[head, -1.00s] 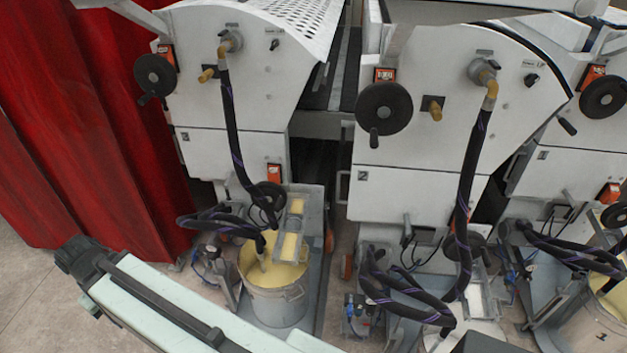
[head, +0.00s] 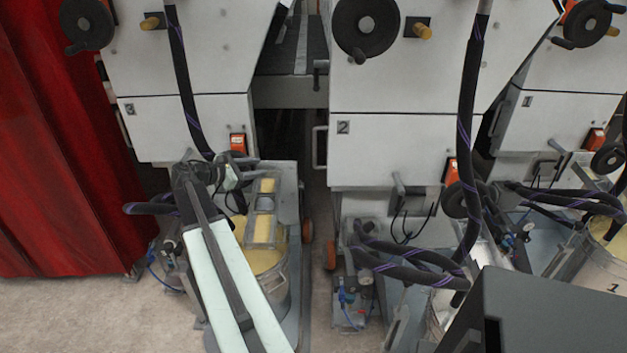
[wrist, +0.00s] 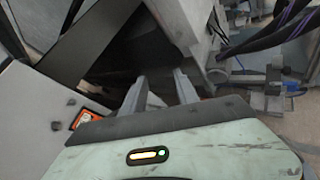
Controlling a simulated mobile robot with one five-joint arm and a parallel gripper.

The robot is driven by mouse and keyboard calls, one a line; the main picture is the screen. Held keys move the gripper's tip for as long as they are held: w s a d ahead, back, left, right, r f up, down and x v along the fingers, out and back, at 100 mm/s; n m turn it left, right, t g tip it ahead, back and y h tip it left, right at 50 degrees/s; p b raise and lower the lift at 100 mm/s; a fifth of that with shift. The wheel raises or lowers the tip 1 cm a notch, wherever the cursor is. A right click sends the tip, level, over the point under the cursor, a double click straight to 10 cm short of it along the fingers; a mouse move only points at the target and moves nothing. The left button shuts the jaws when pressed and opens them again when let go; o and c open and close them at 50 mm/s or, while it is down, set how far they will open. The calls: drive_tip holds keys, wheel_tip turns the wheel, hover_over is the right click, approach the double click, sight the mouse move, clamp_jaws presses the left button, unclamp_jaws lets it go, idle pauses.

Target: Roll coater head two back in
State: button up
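Coater head two (head: 395,145) is a white cabinet marked "2" in the middle of the head view. It has a black handwheel (head: 365,27) at the top, a lower wheel (head: 459,199) partly behind a hose, and a handle (head: 319,147) on its left edge. My arm reaches up at the left, in front of head three; my gripper is hard to make out there. In the wrist view my gripper (wrist: 161,80) has its two fingers apart, with nothing seen between them. It points at a dark gap beside a white panel with an orange switch (wrist: 87,119).
Head three (head: 185,125) stands left of head two, with a bucket of yellow liquid (head: 272,275) below it. Head one (head: 570,110) is at the right. Black hoses (head: 410,270) loop low before head two. A red curtain (head: 60,160) hangs left; floor before it is clear.

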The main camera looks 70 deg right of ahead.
drive_tip(key=s+d+n+g+h+b, duration=0.2)
drive_tip(key=s+d+n+g+b, duration=0.15)
drive_tip(key=s+d, duration=0.65)
hover_over(314, 163)
drive_tip(key=shift+w+d+r+m, duration=0.1)
drive_tip(key=shift+d+r+m, duration=0.15)
drive_tip(key=shift+d+r, duration=0.2)
clamp_jaws()
drive_tip(key=shift+w, duration=0.2)
idle(0.4)
